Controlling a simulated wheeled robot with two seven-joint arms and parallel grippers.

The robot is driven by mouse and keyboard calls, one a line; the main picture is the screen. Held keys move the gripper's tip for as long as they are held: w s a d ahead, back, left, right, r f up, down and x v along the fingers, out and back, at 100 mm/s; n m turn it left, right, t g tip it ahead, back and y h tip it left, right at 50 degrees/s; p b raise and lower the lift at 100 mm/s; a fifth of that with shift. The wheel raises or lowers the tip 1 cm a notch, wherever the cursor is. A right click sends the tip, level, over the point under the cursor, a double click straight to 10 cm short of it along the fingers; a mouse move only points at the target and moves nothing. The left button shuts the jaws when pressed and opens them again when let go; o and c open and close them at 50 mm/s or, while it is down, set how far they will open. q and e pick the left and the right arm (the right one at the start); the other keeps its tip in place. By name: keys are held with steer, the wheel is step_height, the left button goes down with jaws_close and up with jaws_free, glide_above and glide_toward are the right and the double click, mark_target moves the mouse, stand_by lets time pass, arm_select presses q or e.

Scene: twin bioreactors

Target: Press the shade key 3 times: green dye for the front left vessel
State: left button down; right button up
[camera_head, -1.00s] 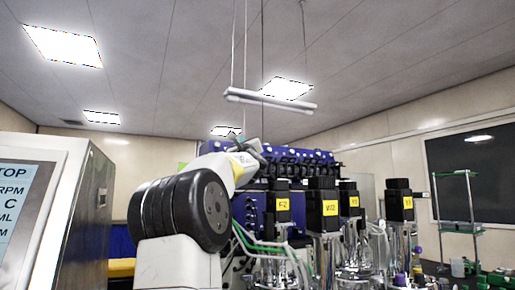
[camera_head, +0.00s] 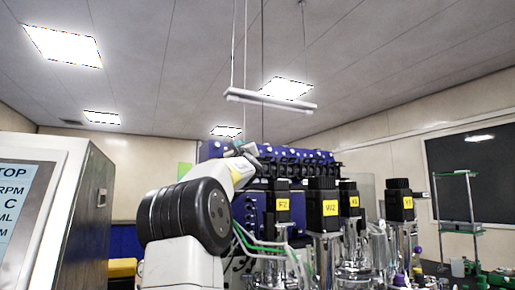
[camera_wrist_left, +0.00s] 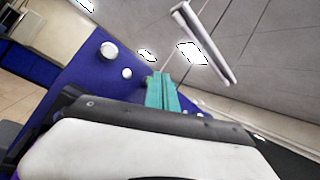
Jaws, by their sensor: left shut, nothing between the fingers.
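My left gripper (camera_head: 241,146) is at the upper left of the blue bioreactor unit (camera_head: 290,154), in front of its top edge. Its teal fingers (camera_wrist_left: 160,82) are closed together and empty in the left wrist view, pointing toward the blue panel (camera_wrist_left: 88,75) with white round knobs. I cannot tell whether the fingertips touch it. The shade key cannot be made out. Glass vessels with black motor heads stand before the unit; the leftmost motor (camera_head: 283,203) has a yellow label. My right gripper is not in view.
A grey cabinet (camera_head: 85,210) with a lettered panel (camera_head: 15,205) stands at the left. Tubes (camera_head: 262,243) run between my arm and the vessels. A green-shelved stand (camera_head: 458,215) is at the right. A white bar lamp (camera_head: 270,100) hangs above.

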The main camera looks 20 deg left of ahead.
arm_select(q)
steer(key=shift+w+a+f, duration=0.1)
steer(key=shift+w+a, duration=0.05)
steer(key=shift+s+d+r, duration=0.25)
steer(key=shift+s+d, duration=0.3)
steer(key=shift+d, duration=0.1)
steer(key=shift+s+d+r, duration=0.2)
steer(key=shift+s+d, duration=0.35)
steer(key=shift+d, duration=0.1)
steer(key=s+d+r, duration=0.1)
steer(key=s+d, duration=0.2)
steer(key=d, duration=0.1)
steer(key=shift+s+d+r, duration=0.2)
steer(key=shift+s+r, duration=0.1)
steer(key=shift+s, duration=0.1)
stand_by(0.6)
